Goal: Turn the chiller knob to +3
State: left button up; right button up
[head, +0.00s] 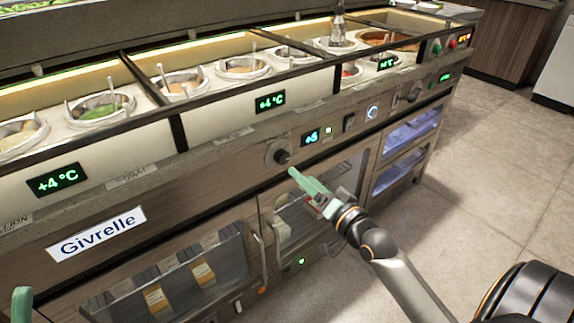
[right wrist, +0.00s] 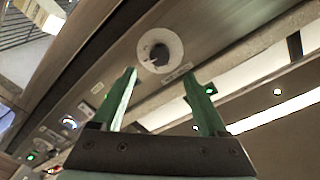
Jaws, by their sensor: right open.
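The chiller knob (head: 281,156) is a dark knob on a round pale dial on the counter's front panel. A small display (head: 311,137) right of it reads +5. The knob also shows in the right wrist view (right wrist: 160,54), just beyond the fingertips. My right gripper (head: 300,182), with green fingers, is open and empty, close in front of the knob and slightly below it in the head view. The fingers (right wrist: 161,82) stand apart, and I see no contact with the knob. A green finger of my left gripper (head: 22,301) shows at the lower left edge; its opening is hidden.
Sauce wells (head: 103,110) line the countertop above. Other displays, such as one at +4°C (head: 57,180), sit along the front. Another lit knob (head: 372,112) is further right. A glass door with a handle (head: 260,260) is below. Open floor (head: 480,190) lies right.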

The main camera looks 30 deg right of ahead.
aim_at(284, 160)
jog(key=w+b, duration=0.2)
jog(key=w, duration=0.6)
jog(key=shift+w, duration=0.1)
jog(key=shift+c, duration=0.3)
grip_shut()
